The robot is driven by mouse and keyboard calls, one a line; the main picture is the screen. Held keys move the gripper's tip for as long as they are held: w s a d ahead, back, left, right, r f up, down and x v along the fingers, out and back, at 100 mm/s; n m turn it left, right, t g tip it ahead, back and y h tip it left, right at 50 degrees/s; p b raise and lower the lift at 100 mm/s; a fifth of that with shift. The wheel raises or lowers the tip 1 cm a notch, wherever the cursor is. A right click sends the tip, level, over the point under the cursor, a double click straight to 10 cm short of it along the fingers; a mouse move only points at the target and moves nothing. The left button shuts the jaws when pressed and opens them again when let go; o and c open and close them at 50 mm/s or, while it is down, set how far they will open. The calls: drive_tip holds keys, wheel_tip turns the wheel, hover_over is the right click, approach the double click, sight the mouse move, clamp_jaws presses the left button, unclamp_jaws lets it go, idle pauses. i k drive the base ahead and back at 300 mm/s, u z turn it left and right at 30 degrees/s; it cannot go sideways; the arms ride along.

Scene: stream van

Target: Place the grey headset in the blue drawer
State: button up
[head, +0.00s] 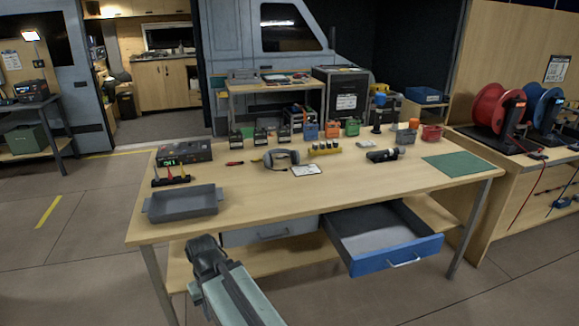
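The grey headset (281,157) lies on the wooden workbench, left of its middle and towards the back. Its band is a curved arch with dark ear pads. The blue drawer (396,256) hangs under the bench at the right and is pulled out. Its blue front faces me, and the grey floor inside looks empty. My arm rises from the bottom of the picture, and its dark end (207,256) is in front of the bench, below the grey tray. It is well apart from the headset and left of the drawer. I cannot make out the fingers.
A grey tray (182,204) stands on the bench's front left. A closed grey drawer (270,231) is left of the blue one. A white card (306,170), a black torch-like object (382,155) and a green mat (459,164) lie on the bench. Its front middle is clear.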

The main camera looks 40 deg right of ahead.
sight(372, 245)
drive_tip(key=z, duration=2.35)
drive_tip(key=k, duration=1.2)
drive_tip(key=u, duration=1.15)
drive_tip(key=i, duration=1)
